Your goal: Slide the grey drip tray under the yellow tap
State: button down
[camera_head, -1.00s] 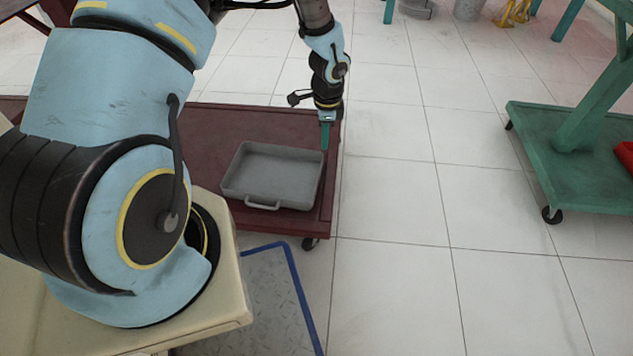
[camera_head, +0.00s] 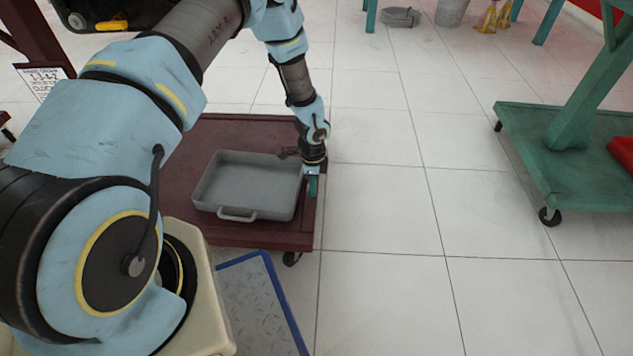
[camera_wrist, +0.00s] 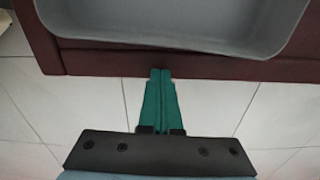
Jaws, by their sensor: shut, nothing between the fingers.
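The grey drip tray (camera_head: 262,192) is a shallow, empty rectangular pan with a handle on its near side. It lies on the dark red trolley base (camera_head: 190,232), close to its right edge. My gripper (camera_head: 312,190) points down just right of the tray, with its teal fingers shut and empty. In the wrist view the fingertips (camera_wrist: 160,73) are at the trolley's edge, apart from the tray (camera_wrist: 190,30). A yellow part (camera_head: 112,25) on a dark body at the upper left may be the yellow tap. The tray is not beneath it in the picture.
A dark red post (camera_head: 38,35) with a white sign (camera_head: 42,80) stands at the left. A blue-edged plate (camera_head: 258,300) lies in front of the trolley. A green wheeled stand (camera_head: 570,165) is at the right. Tiled floor between is clear.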

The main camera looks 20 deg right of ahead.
aim_at(251, 188)
jog(key=shift+w+a+r, duration=0.1)
jog(key=shift+w+a, duration=0.3)
jog(key=shift+a, duration=0.2)
jog(key=shift+w+a+r, duration=0.1)
jog(key=shift+w+a, duration=0.3)
jog(key=shift+a, duration=0.15)
jog(key=shift+a, duration=0.1)
jog(key=w+a+p, duration=0.1)
jog(key=w+a, duration=0.2)
jog(key=a, duration=0.1)
jog(key=w+a+p, duration=0.2)
jog(key=w+a, duration=0.1)
jog(key=a, duration=0.2)
jog(key=w+a+p, duration=0.1)
jog(key=w+a, duration=0.2)
jog(key=a, duration=0.2)
jog(key=shift+a+p, duration=0.1)
jog(key=shift+p, duration=0.3)
